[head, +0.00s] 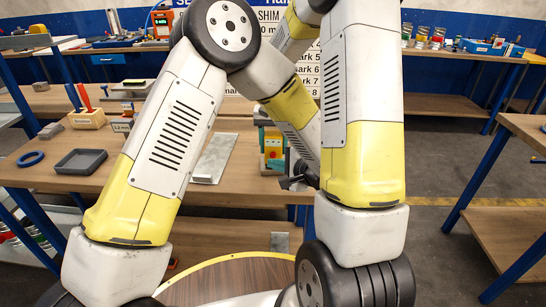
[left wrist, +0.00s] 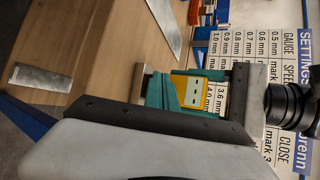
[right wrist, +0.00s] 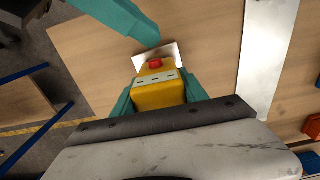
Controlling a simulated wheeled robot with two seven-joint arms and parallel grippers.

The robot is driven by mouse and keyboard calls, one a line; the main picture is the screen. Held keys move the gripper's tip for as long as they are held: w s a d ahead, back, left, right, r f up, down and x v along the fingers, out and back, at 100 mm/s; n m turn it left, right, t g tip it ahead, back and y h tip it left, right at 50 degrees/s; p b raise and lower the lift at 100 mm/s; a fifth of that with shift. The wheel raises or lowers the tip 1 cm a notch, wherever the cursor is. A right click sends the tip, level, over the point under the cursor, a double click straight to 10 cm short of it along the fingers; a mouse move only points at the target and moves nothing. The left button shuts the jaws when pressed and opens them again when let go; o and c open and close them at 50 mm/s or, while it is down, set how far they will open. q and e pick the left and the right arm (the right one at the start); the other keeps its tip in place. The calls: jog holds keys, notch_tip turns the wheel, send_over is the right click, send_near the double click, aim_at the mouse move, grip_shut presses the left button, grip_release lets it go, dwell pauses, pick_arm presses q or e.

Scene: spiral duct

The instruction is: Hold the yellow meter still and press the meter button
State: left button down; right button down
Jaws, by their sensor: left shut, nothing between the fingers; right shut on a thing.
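The yellow meter (right wrist: 158,95) stands upright on the bench, with a red button (right wrist: 155,63) on one side. My right gripper (right wrist: 160,100) comes down from above and is shut on the meter, a teal finger on each side. The meter also shows in the left wrist view (left wrist: 188,90), below my right gripper's palm, and in the head view (head: 273,146), partly hidden by my arms. My left gripper (left wrist: 160,92) is shut and empty. Its teal fingers (right wrist: 130,18) are close to the button side, with a small gap visible in the right wrist view.
A long metal plate (head: 214,157) lies on the bench beside the meter. A grey tray (head: 80,161), a blue ring (head: 30,158) and a wooden tool block (head: 87,119) are farther left. The bench's near edge is close to the meter.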

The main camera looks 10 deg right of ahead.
pick_arm(q)
jog(key=shift+w, duration=0.2)
jog(key=shift+w+d, duration=0.1)
jog(key=shift+w, duration=0.1)
jog(key=shift+w+d, duration=0.15)
jog(key=shift+w, duration=0.35)
dwell(0.8)
dwell(0.4)
jog(key=shift+s+a, duration=0.3)
jog(key=shift+s, duration=0.6)
jog(key=shift+s+a, duration=0.2)
jog(key=shift+s, duration=0.6)
jog(key=shift+s+a, duration=0.25)
jog(key=shift+s, duration=0.55)
jog(key=shift+s+a, duration=0.2)
jog(key=shift+s, duration=0.6)
pick_arm(e)
jog(key=c, duration=0.5)
grip_release()
